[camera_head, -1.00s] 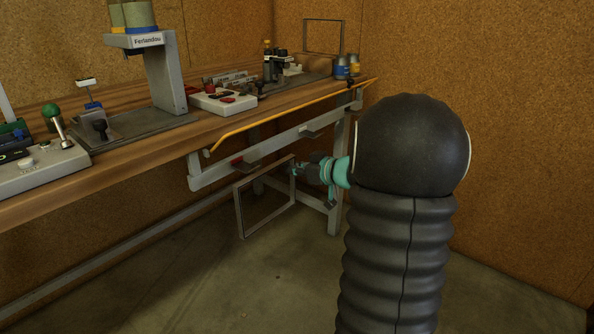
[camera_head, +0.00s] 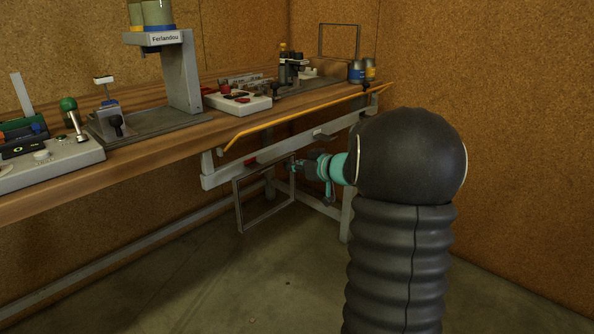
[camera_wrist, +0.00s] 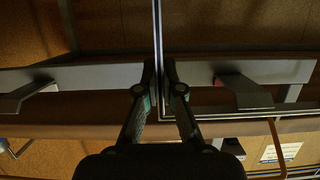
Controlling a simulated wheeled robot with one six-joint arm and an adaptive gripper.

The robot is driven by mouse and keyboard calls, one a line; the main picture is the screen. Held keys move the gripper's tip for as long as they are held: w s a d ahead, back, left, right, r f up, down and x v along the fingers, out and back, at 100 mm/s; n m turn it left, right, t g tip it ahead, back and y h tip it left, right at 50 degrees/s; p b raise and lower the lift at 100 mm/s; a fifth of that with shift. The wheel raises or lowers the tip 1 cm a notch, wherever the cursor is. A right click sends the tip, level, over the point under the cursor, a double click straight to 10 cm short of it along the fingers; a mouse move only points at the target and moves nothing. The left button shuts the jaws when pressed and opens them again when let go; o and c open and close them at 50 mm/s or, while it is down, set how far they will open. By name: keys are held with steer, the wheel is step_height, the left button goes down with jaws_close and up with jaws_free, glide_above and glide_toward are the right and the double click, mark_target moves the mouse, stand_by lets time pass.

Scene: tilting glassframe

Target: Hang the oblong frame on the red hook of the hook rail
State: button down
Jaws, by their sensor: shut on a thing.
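The oblong frame (camera_head: 238,208) is a thin, dark-edged rectangle, empty in the middle. It hangs upright from my gripper (camera_head: 292,168), which is shut on its right side bar near the top. The wrist view shows that bar (camera_wrist: 158,25) between the two fingertips (camera_wrist: 158,80). The hook rail (camera_head: 212,181) is a grey bar under the bench edge. Its red hook (camera_wrist: 228,81) shows right of my fingers in the wrist view, close to the frame's top bar (camera_wrist: 240,113). In the head view, the red hook is partly hidden. I cannot tell whether frame and hook touch.
A grey hook (camera_wrist: 25,95) is left of my fingers in the wrist view. A yellow strip (camera_head: 300,116) runs along the bench (camera_head: 160,148) above the rail. Another frame (camera_head: 340,40) stands on the bench at the back. The floor (camera_head: 210,275) below is clear.

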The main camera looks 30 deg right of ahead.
steer(key=shift+p+x, duration=0.35)
steer(key=shift+x, duration=1)
steer(key=shift+f, duration=0.1)
steer(key=c, duration=1.2)
jaws_free()
steer(key=shift+c, duration=0.2)
